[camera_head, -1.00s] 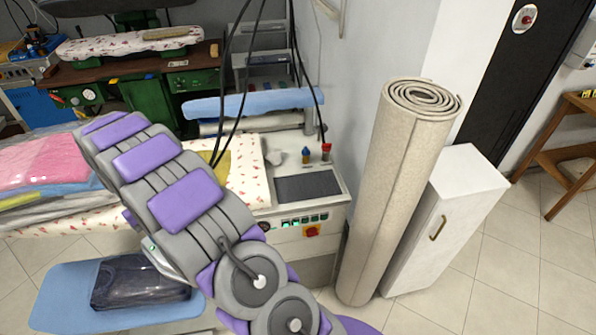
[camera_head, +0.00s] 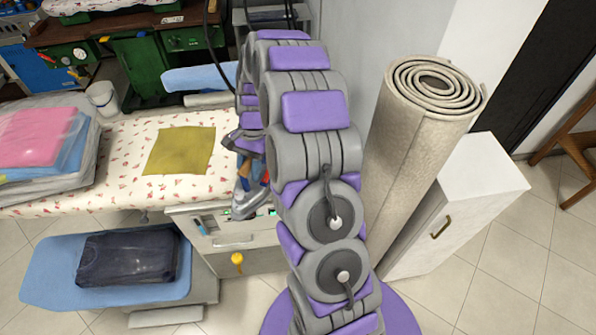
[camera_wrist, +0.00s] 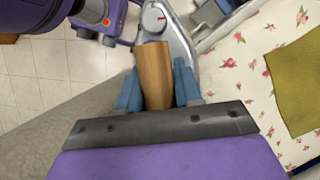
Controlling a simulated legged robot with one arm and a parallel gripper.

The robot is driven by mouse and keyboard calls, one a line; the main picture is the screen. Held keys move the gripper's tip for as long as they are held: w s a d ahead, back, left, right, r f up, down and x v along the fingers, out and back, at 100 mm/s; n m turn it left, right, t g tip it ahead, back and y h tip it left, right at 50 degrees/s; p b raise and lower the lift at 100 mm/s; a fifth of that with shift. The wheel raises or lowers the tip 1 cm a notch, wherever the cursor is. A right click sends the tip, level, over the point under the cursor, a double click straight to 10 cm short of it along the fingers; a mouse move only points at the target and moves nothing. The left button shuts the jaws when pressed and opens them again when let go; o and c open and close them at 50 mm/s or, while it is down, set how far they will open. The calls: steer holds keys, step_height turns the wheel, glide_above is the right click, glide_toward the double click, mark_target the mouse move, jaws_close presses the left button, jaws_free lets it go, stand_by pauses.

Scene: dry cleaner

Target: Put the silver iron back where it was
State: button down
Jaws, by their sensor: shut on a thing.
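The silver iron (camera_head: 243,207) shows in the head view at the right end of the ironing table. In the wrist view its silver body (camera_wrist: 177,48) with a red mark on a dial lies beyond its wooden handle (camera_wrist: 154,76). My gripper (camera_wrist: 157,88) is shut on this handle, with blue fingers on both sides. In the head view my gripper (camera_head: 245,180) is partly hidden by my arm. The iron appears raised near the table's edge; I cannot tell whether it touches anything.
The flowered ironing table (camera_head: 120,150) holds a yellow-green cloth (camera_head: 180,151) and bagged folded clothes (camera_head: 40,140). A blue board (camera_head: 50,270) with a dark package is below. A rolled carpet (camera_head: 410,140) and white cabinet (camera_head: 470,200) stand to the right.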

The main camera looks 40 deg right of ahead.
steer(key=s+d+f+m+t+h+b, duration=0.1)
steer(key=s+d+m+t, duration=0.25)
steer(key=m, duration=0.45)
steer(key=s+d+f+m+t, duration=0.2)
steer(key=s+d+m, duration=0.3)
steer(key=m, duration=0.3)
steer(key=w+d+f+b, duration=0.5)
steer(key=w+d, duration=0.5)
steer(key=d, duration=0.1)
steer(key=shift+d, duration=0.4)
steer(key=c, duration=0.8)
jaws_free()
steer(key=shift+a, duration=0.15)
steer(key=shift+o, duration=0.2)
steer(key=shift+s, duration=0.1)
steer(key=shift+r, duration=0.1)
